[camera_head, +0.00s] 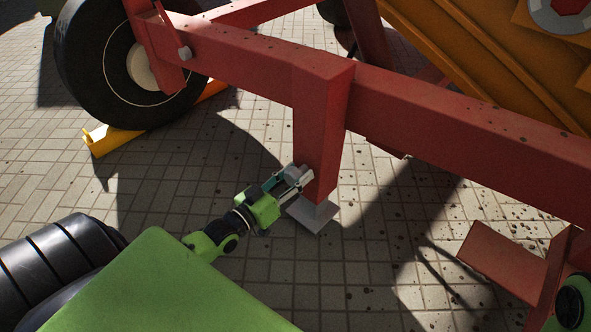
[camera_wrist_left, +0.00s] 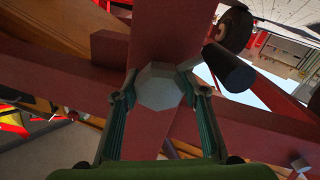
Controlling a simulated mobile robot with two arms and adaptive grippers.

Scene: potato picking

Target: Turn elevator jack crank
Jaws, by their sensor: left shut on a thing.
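The elevator jack is a red post (camera_head: 318,130) that hangs from a long red beam and stands on a grey foot plate (camera_head: 313,215). My left gripper (camera_head: 293,181) reaches the lower part of the post from the left. In the left wrist view its two fingers (camera_wrist_left: 160,97) are closed on either side of a grey faceted piece of the crank (camera_wrist_left: 160,82), in front of the red post. A dark cylinder (camera_wrist_left: 232,70), which looks like the crank's handle, shows just right of it. The crank is hard to make out in the head view. My right gripper is not in view.
The red beam (camera_head: 430,120) crosses above the work area. A black wheel (camera_head: 100,65) stands at upper left by a yellow chock (camera_head: 108,140). An orange machine body (camera_head: 480,50) fills the upper right. Open paving (camera_head: 180,170) lies left of the post.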

